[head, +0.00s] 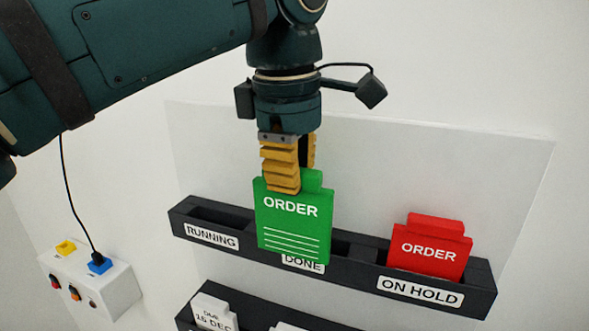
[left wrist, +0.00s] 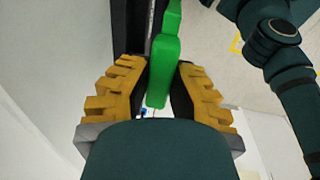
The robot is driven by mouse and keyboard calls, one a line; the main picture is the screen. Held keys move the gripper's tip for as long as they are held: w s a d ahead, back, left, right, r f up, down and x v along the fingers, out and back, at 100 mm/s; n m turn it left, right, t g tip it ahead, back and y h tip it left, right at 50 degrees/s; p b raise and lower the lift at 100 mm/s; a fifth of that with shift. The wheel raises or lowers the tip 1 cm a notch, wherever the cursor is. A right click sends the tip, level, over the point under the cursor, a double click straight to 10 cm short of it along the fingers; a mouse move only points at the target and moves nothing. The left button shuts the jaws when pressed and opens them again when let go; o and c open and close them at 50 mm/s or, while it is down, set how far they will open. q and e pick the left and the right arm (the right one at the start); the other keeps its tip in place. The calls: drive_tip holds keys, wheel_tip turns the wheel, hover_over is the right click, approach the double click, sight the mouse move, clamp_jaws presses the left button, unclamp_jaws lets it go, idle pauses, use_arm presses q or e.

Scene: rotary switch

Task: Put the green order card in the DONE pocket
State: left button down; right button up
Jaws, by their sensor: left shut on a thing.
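The green order card (head: 292,225) hangs upright in my left gripper (head: 288,165), in front of the DONE pocket in the head view. Its lower edge overlaps the DONE label (head: 303,263), which is partly hidden. My left gripper is shut on the card's top tab. In the left wrist view the green card (left wrist: 163,70) shows edge-on between the yellow fingers of the left gripper (left wrist: 158,85). The dark rack (head: 350,265) has pockets marked RUNNING (head: 212,237), DONE and ON HOLD (head: 420,291). I cannot tell the gap between card and rack.
A red order card (head: 430,250) stands in the ON HOLD pocket. The RUNNING pocket looks empty. A lower rack (head: 250,318) holds a white card (head: 214,312). A white box (head: 90,285) with coloured buttons is at the left.

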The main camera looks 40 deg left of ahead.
use_arm(q)
drive_tip(key=shift+w, duration=0.3)
use_arm(e)
drive_tip(key=shift+w, duration=0.35)
use_arm(q)
drive_tip(key=shift+s+r, duration=0.1)
drive_tip(key=shift+s, duration=0.1)
use_arm(e)
drive_tip(key=shift+s+r, duration=0.15)
drive_tip(key=shift+s, duration=0.05)
use_arm(q)
drive_tip(key=shift+w+p, duration=0.35)
drive_tip(key=shift+p, duration=0.3)
drive_tip(key=shift+w+a+f+p, duration=0.2)
drive_tip(key=shift+w+p, duration=0.3)
drive_tip(key=shift+w, duration=0.4)
drive_tip(key=shift+w+a+f+p, duration=0.1)
drive_tip(key=shift+w+a+p, duration=0.15)
drive_tip(key=shift+w+p, duration=0.45)
drive_tip(key=shift+w+a+f+p, duration=0.1)
drive_tip(key=shift+w+a+p, duration=0.15)
drive_tip(key=shift+w, duration=0.85)
use_arm(e)
drive_tip(key=shift+w+r, duration=0.1)
drive_tip(key=shift+r, duration=2.1)
use_arm(q)
drive_tip(key=shift+s, duration=0.1)
drive_tip(key=shift+f, duration=0.1)
